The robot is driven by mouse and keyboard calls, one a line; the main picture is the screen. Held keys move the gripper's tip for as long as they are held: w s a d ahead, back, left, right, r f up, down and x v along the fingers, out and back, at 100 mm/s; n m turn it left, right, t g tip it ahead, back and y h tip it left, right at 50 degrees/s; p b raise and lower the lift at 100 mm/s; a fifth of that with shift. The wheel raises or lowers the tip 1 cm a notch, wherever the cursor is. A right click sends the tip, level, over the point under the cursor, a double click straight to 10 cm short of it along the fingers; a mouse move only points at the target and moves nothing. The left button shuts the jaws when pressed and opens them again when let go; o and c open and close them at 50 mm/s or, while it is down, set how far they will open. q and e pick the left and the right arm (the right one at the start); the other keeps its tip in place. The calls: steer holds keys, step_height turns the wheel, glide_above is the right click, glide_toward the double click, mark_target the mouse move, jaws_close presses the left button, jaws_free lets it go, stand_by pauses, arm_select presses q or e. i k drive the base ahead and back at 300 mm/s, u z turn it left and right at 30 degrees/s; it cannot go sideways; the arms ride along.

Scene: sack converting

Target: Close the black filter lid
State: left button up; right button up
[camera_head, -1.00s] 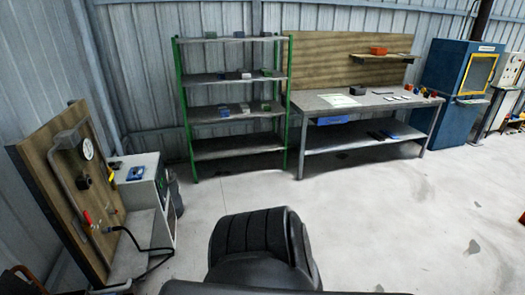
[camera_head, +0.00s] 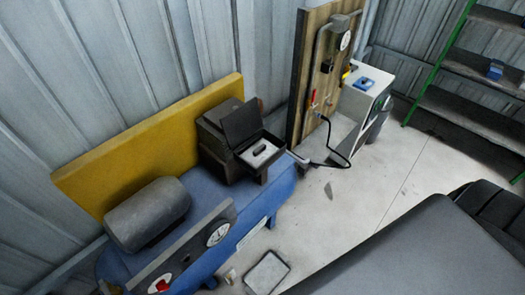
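The black filter lid (camera_head: 241,122) stands raised and tilted back from its housing, in the upper middle of the view. Below it the open black filter housing (camera_head: 264,171) shows a light grey filter insert (camera_head: 259,154) with a small dark grip on top. The housing sits on the right end of a blue compressor tank (camera_head: 225,205). Neither of my grippers is in view. Nothing is seen touching the lid.
A grey motor cylinder (camera_head: 148,213) and a gauge panel (camera_head: 196,250) are on the tank's left part. A yellow panel (camera_head: 130,158) stands behind. A wooden board with pipe and hose (camera_head: 316,65) is to the right.

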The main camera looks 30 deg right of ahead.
mark_target(243, 121)
steer(key=u, duration=0.8)
steer(key=k, duration=0.6)
steer(key=z, duration=0.4)
